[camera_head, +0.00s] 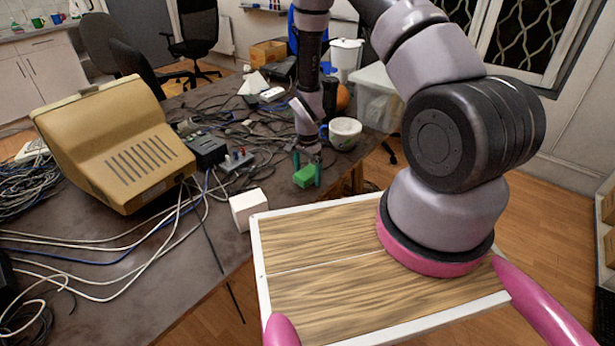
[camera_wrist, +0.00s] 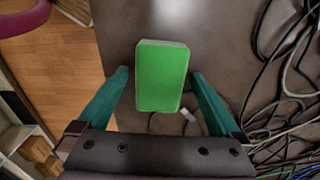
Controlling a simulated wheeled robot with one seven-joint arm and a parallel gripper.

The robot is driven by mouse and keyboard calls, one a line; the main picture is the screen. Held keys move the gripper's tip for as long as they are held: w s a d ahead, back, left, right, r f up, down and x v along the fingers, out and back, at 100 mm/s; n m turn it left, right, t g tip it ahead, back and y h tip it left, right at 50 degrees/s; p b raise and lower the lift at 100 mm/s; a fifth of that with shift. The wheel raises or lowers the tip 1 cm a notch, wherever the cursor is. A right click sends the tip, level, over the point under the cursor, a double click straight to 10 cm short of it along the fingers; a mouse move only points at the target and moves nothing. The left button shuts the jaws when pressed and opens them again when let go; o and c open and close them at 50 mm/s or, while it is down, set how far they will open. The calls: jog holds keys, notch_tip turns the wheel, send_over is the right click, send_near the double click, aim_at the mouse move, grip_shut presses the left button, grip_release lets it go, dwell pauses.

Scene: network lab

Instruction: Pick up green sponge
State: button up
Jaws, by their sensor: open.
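The green sponge (camera_head: 304,177) is a small bright green block near the right edge of the dark table in the head view. In the wrist view the sponge (camera_wrist: 162,76) shows upright in the picture, its near end between the two teal fingers. My gripper (camera_head: 307,169) points down at the sponge, with a finger on each side. In the wrist view my gripper (camera_wrist: 160,84) is open, with a gap between each finger and the sponge. Whether the sponge touches the table is hard to tell.
A white box (camera_head: 247,208) is at the table's front edge. Cables (camera_wrist: 290,75) lie close to the sponge's right. An old beige monitor (camera_head: 115,145) stands at left. The table's edge is close by.

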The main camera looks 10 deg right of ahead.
aim_at(307, 172)
jog(key=c, duration=1.4)
jog(key=shift+o, duration=0.2)
notch_tip(307, 172, up, 10)
